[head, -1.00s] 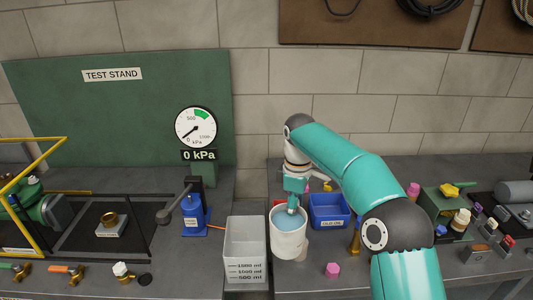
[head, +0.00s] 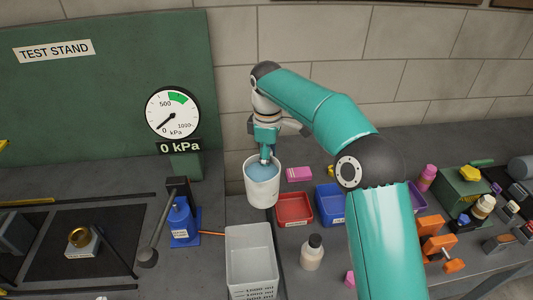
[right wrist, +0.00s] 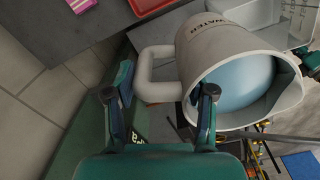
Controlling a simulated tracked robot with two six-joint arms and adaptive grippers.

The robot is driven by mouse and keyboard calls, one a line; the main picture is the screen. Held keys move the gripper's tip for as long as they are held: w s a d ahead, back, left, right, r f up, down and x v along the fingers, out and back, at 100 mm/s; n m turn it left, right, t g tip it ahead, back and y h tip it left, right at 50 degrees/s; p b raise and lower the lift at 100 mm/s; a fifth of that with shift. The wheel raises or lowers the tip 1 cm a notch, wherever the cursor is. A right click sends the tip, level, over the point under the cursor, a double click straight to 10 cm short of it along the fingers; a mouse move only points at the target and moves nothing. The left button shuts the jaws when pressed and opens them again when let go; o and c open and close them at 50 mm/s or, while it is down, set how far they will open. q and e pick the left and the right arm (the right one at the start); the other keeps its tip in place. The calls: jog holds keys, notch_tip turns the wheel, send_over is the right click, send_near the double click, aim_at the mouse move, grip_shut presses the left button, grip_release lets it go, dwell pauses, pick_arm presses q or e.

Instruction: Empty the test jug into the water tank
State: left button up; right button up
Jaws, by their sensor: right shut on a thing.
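The test jug (head: 262,190) is a white cup with blue water in it. In the head view it looks about upright, above and behind the grey graduated tank (head: 250,250). My right gripper (head: 264,157) is at the jug's far side. In the right wrist view the jug (right wrist: 215,50) has lettering on its wall, and its handle (right wrist: 157,72) lies between the fingers of my right gripper (right wrist: 160,108). The water inside it (right wrist: 246,82) is still below the rim. The tank is open at the top, with ml marks on its front. My left gripper is not in view.
A red bin (head: 293,222) and a blue bin (head: 330,218) stand right of the jug. The gauge (head: 172,112) reads 0 kPa.

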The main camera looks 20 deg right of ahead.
jog(key=shift+s+a+r+t, duration=0.15)
jog(key=shift+s+r+t, duration=0.15)
jog(key=shift+s+r, duration=0.25)
jog(key=shift+s+a+r+t+h+b, duration=0.15)
jog(key=shift+s+a+t+h+b, duration=0.65)
jog(key=shift+b, duration=1.05)
jog(key=shift+s+a+r+t+h+b, duration=0.1)
jog(key=shift+s+a+t+h+b, duration=0.35)
jog(key=shift+s+t+h+b, duration=1)
jog(key=shift+w+a+b, duration=0.15)
jog(key=shift+w+b, duration=0.35)
jog(key=shift+b, duration=1.25)
